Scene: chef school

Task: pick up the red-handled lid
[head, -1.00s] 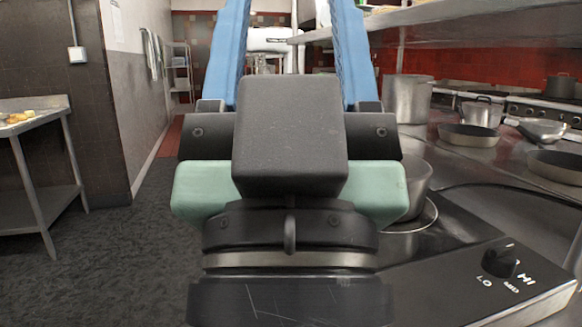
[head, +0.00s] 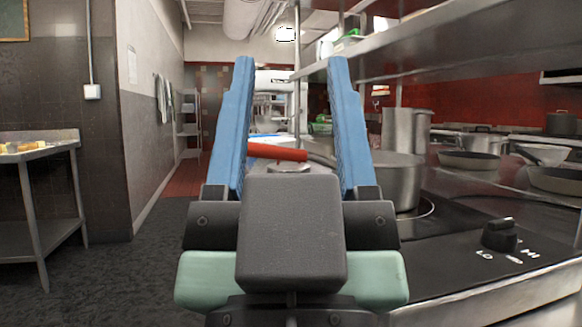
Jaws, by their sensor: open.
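A red handle (head: 277,152) shows in the head view between my two blue fingers, beyond them. A grey metal part continues to its right and a small pale metal piece sits just below it. The rest of the lid is hidden behind my gripper, so I cannot tell what it rests on. My gripper (head: 291,64) is open and empty, with its fingers pointing forward and wide apart. The left finger overlaps the handle's left end in the picture; I see no grip on it.
A steel pot (head: 397,183) stands on the black cooktop (head: 455,230) just right of my gripper. A tall pot (head: 407,130) and pans (head: 468,160) stand behind. A steel shelf (head: 450,52) overhangs the right. A side table (head: 40,150) is far left; the floor between is open.

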